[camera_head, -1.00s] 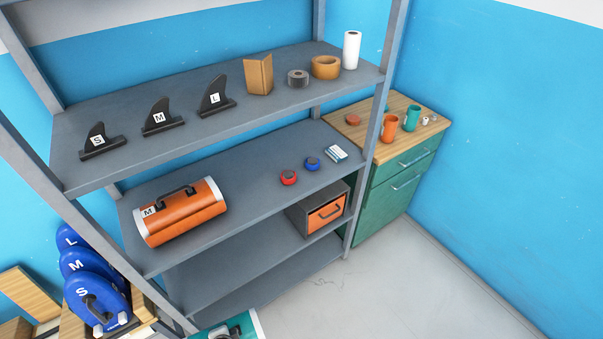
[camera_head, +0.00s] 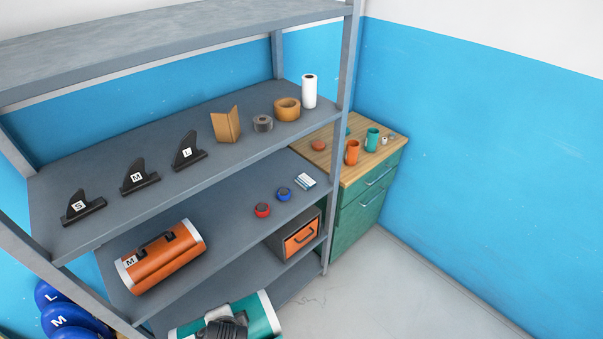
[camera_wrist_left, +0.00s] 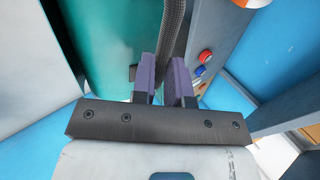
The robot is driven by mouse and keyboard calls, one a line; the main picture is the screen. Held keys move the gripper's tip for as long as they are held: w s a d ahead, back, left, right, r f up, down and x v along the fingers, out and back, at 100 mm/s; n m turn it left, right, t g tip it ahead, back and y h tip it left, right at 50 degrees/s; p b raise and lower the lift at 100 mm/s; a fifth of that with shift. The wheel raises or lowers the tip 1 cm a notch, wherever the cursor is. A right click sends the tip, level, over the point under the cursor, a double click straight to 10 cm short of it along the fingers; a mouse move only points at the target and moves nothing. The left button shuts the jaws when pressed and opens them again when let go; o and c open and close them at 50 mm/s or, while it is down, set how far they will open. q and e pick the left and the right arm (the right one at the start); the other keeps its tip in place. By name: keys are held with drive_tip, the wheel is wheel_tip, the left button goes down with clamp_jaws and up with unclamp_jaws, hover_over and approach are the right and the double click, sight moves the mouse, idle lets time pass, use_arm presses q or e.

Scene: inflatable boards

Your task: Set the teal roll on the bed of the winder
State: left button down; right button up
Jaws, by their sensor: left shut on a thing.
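The teal roll (camera_head: 262,313), with pale end bands, shows at the bottom of the head view, in front of the shelf rack and partly cut off by the frame edge. My left gripper (camera_head: 226,328) is at its dark carrying handle. In the left wrist view the purple fingers of the gripper (camera_wrist_left: 163,82) are shut on the dark webbed handle (camera_wrist_left: 174,35), with the teal roll's side (camera_wrist_left: 105,45) close at the left. The winder and its bed are not seen in either view. My right gripper is not in view.
The grey rack (camera_head: 110,215) holds several black fins, tapes, an orange roll (camera_head: 162,257) marked M, and red (camera_head: 262,210) and blue (camera_head: 284,194) round items. A green cabinet (camera_head: 365,205) with cups stands behind. Blue discs (camera_head: 65,322) are at lower left. Floor at right is clear.

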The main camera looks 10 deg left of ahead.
use_arm(q)
drive_tip(key=w+d+r+p, duration=0.2)
drive_tip(key=r+p, duration=0.5)
drive_tip(key=r, duration=0.7)
drive_tip(key=w+d+r+m+p, duration=0.1)
drive_tip(key=w+r+p, duration=0.3)
drive_tip(key=r, duration=1)
drive_tip(key=p, duration=0.3)
drive_tip(key=shift+d, duration=0.35)
drive_tip(key=shift+r, duration=0.1)
